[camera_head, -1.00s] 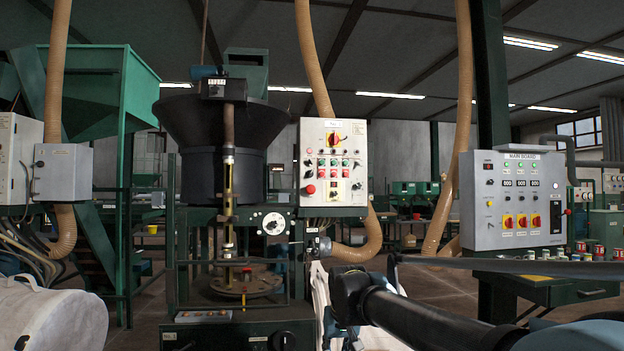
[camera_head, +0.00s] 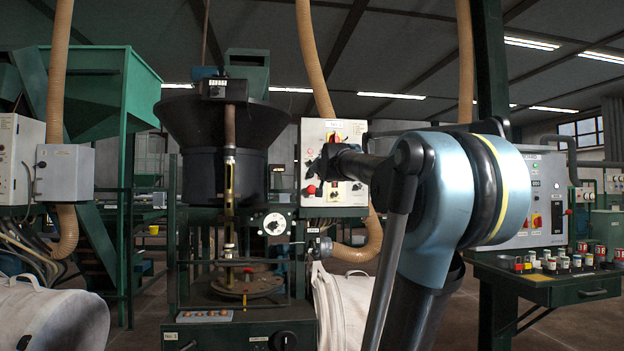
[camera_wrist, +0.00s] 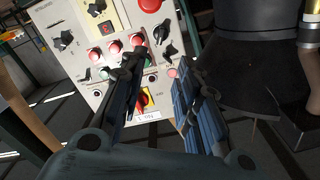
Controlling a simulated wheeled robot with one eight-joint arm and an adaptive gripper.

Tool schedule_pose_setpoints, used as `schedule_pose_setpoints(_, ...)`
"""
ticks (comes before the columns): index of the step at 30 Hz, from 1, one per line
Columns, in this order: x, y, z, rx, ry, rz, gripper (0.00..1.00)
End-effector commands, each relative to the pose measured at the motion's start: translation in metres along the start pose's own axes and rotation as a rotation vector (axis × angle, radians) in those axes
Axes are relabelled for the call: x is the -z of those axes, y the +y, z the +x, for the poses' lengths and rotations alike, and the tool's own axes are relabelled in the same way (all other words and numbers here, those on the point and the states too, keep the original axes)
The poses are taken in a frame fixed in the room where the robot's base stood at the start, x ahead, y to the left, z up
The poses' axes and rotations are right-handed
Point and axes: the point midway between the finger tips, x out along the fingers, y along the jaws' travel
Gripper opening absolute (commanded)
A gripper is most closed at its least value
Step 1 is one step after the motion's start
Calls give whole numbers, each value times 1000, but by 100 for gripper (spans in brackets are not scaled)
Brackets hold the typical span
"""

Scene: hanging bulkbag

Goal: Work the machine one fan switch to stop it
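The white control panel (camera_head: 345,198) stands beside the machine with the black hopper (camera_head: 222,120). It appears upside down in the wrist view (camera_wrist: 78,22). It carries a red-and-yellow rotary switch (camera_wrist: 143,99), several black knobs, including one at its left (camera_wrist: 63,41) and one near my fingers (camera_wrist: 163,32), and lit red and green buttons. Its labels are too small to read, so I cannot tell which knob is the fan switch. My gripper (camera_wrist: 160,68) is open and empty in front of the panel, its fingers covering part of the button rows. In the head view my arm hides much of the panel.
A red mushroom button (camera_head: 311,189) sits at the panel's lower left. A small dial box (camera_head: 272,222) is below left. A grey main board (camera_head: 545,170) stands at the right, partly behind my arm, above a bench (camera_head: 570,292) with several small jars. White bags lie low.

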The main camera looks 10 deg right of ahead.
Motion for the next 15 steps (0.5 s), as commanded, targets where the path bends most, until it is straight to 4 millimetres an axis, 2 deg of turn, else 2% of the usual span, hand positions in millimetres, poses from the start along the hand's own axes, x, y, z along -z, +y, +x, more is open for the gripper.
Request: schedule_pose_setpoints(15,0,1,66,-1,-1,-2,30)
